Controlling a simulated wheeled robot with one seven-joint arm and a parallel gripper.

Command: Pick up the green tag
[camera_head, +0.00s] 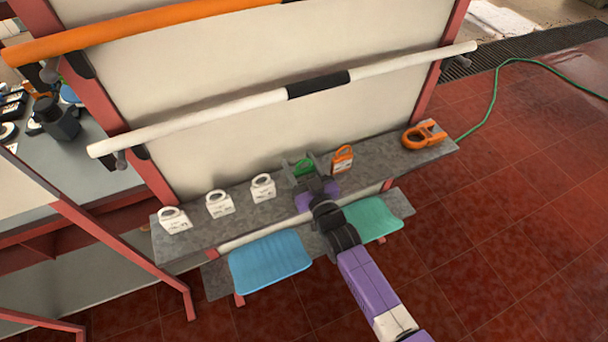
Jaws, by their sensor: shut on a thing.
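The green tag (303,167) stands on the grey stone shelf, between the white tags and an upright orange tag. It has a looped top, and its lower part is hidden by my gripper. My gripper (303,172) reaches over the shelf from the front right, with one finger on each side of the green tag. It is shut on the green tag. I cannot tell whether the tag touches the shelf.
White tags (219,205) stand on the grey shelf (380,160) to the left. An orange tag (342,159) stands close right, and another orange one (423,135) lies farther right. A white rail (230,116) crosses above.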

